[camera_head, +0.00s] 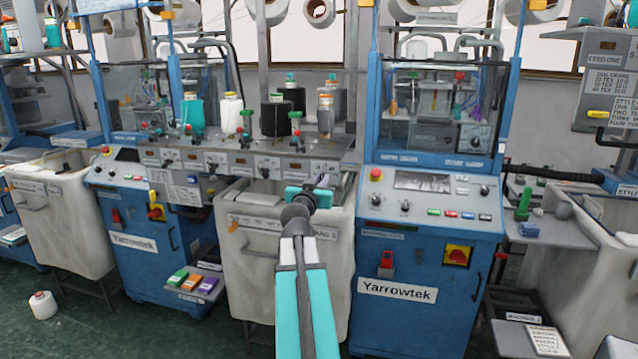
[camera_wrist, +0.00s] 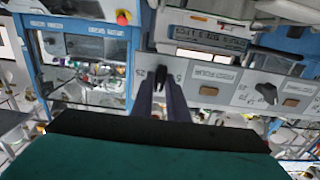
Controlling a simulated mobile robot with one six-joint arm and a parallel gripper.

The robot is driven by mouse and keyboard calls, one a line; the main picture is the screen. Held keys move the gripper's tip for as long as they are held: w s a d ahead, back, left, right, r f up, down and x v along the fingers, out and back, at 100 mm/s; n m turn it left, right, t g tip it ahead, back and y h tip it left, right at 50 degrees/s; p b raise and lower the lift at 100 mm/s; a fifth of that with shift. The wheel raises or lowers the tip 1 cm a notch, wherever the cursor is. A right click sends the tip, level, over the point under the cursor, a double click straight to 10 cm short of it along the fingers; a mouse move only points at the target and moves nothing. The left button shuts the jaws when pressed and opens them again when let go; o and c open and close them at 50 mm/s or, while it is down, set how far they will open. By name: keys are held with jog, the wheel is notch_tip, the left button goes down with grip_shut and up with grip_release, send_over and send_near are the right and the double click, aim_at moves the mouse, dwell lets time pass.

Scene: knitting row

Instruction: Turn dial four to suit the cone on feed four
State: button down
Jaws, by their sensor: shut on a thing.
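In the wrist view, my gripper (camera_wrist: 162,90) is shut on a small black dial knob (camera_wrist: 161,73) on a grey panel (camera_wrist: 240,88). Scale numbers flank the knob, but its exact setting is unclear. A label beside it (camera_wrist: 216,76) seems to read FEED FOUR. In the head view, my gripper (camera_head: 312,190) is at the right end of the dial panel (camera_head: 235,162); the held dial is hidden there. Above that end stands a grey cone with an orange top (camera_head: 326,112). To its left are black (camera_head: 292,108), white (camera_head: 231,112) and teal (camera_head: 193,112) cones.
Another black dial (camera_wrist: 266,92) sits right of the held one in the wrist view. A pale bin (camera_head: 270,265) stands below the panel. A blue Yarrowtek machine (camera_head: 425,260) is close on the right. A white cone (camera_head: 43,305) lies on the floor at left.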

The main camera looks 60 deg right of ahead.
jog(key=shift+s+d+r+n+b, duration=0.15)
jog(key=shift+d+n+b, duration=0.15)
jog(key=shift+n, duration=0.4)
dwell(0.6)
jog(key=shift+a+n+b, duration=0.1)
jog(key=shift+n+b, duration=0.4)
jog(key=shift+n, duration=2.6)
jog(key=c, duration=1.8)
grip_release()
jog(key=shift+f, duration=0.2)
jog(key=shift+o, duration=0.2)
